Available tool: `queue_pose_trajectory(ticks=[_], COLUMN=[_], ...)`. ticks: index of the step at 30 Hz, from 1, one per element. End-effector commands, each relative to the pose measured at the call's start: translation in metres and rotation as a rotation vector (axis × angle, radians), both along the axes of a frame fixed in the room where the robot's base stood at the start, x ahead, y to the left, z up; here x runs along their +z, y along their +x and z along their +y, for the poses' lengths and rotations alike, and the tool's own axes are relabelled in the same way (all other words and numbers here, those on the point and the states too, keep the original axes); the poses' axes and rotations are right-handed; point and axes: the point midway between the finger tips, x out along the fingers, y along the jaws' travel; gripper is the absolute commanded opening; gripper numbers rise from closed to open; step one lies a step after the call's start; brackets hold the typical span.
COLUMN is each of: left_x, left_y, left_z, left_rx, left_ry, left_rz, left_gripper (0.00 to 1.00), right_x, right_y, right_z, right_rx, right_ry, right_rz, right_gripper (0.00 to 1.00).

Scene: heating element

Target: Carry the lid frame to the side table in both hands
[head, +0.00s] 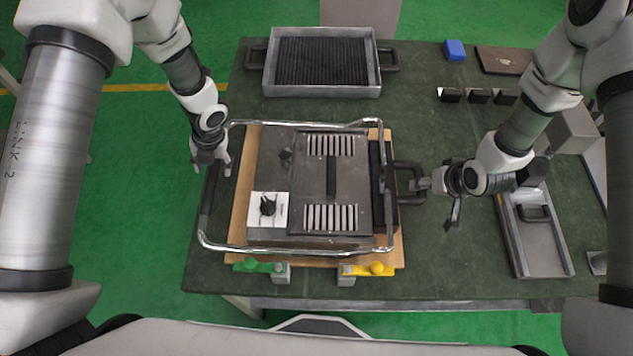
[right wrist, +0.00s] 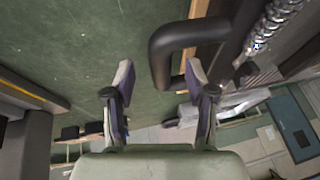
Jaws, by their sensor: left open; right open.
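The lid frame (head: 290,251) is a shiny tubular frame lying around the top of a grey slotted heating unit (head: 270,160) on the table. It has a dark grip (head: 207,190) on its left side. My left gripper (head: 211,166) is open at the left of the frame, just above that grip; contact is unclear. My right gripper (head: 436,200) is open to the right of a black loop handle (head: 411,170) at the unit's right side.
A wooden board (head: 240,215) lies under the unit. Green (head: 255,266) and yellow (head: 370,269) clamps sit at its front edge. A metal tray (head: 322,91) stands behind. Small dark blocks (head: 478,96), a blue block (head: 455,50) and a grey tray (head: 540,250) are on the right.

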Motion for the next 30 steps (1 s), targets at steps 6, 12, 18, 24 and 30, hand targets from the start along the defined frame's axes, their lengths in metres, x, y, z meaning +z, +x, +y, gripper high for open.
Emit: queue_pose_trajectory(ticks=[6, 12, 18, 24, 30], left_x=[-0.031, -0.037, -0.037, -0.037, -0.037], left_y=[-0.001, 0.0, 0.0, 0.0, 0.0], left_z=[0.006, 0.008, 0.007, 0.007, 0.007], left_rx=[0.001, 0.002, 0.001, 0.001, 0.001], left_ry=[-0.001, -0.001, -0.001, -0.001, -0.001], left_rz=[0.001, -0.001, -0.001, -0.001, 0.0], left_gripper=[0.6, 0.6, 0.46, 0.0, 0.0], right_x=[-0.028, -0.034, -0.034, -0.034, -0.034], right_y=[0.011, 0.014, 0.014, 0.014, 0.014], right_z=[0.007, 0.008, 0.008, 0.008, 0.008], right_rx=[0.002, 0.0, 0.0, 0.0, 0.0], right_ry=[0.0, 0.001, 0.001, 0.001, 0.001], right_rz=[0.001, 0.0, 0.0, 0.0, 0.0], right_gripper=[0.56, 0.56, 0.42, 0.0, 0.0])
